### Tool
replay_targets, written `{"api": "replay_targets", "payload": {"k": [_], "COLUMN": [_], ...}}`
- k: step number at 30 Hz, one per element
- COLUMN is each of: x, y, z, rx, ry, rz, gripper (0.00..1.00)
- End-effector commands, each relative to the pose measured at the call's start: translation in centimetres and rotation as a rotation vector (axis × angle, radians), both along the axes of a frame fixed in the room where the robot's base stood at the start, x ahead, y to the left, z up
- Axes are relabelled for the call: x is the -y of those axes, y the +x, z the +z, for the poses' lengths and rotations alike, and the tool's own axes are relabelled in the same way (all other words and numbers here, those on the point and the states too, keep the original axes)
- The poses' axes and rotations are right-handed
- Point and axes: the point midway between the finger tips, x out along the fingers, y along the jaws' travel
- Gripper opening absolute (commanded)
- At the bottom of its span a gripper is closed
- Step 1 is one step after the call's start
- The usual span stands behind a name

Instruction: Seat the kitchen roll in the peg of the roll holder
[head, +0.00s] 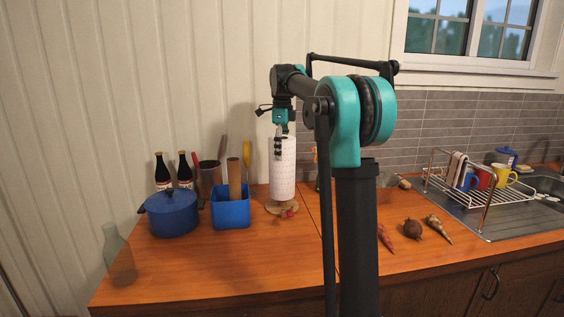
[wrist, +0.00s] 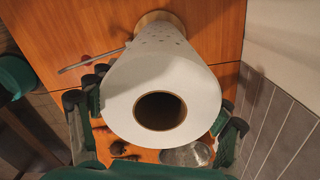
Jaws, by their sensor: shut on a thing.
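The white kitchen roll (head: 283,172) stands upright over the round wooden base of the roll holder (head: 274,208) on the counter. My gripper (head: 280,145) is shut on the roll near its top. In the wrist view, the fingers lie on either side of the roll (wrist: 200,92), whose open end faces the camera. The core looks dark and I see no peg in it. Part of the wooden base (wrist: 158,17) shows beyond the roll's far end. The peg is hidden, and I cannot tell whether the roll touches the base.
A blue utensil bin (head: 230,212), a blue pot (head: 170,215) and two dark bottles (head: 162,170) stand left of the roll. A small red item (head: 289,213) lies by the base. Vegetables (head: 412,229) and a dish rack (head: 480,190) are right.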

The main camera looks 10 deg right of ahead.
Motion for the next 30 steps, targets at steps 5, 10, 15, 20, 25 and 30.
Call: {"api": "replay_targets", "payload": {"k": [5, 10, 15, 20, 25, 30], "x": [0.0, 0.0, 0.0, 0.0, 0.0, 0.0], "y": [0.0, 0.0, 0.0, 0.0, 0.0, 0.0], "z": [-1.1, -3.4, -4.1, -4.1, -4.3, -4.3], "rx": [0.000, 0.000, 0.000, 0.000, 0.000, 0.000], "ry": [0.000, 0.000, 0.000, 0.000, 0.000, 0.000], "rz": [0.000, 0.000, 0.000, 0.000, 0.000, 0.000], "gripper": [0.26, 0.26, 0.26, 0.26, 0.87, 0.98]}}
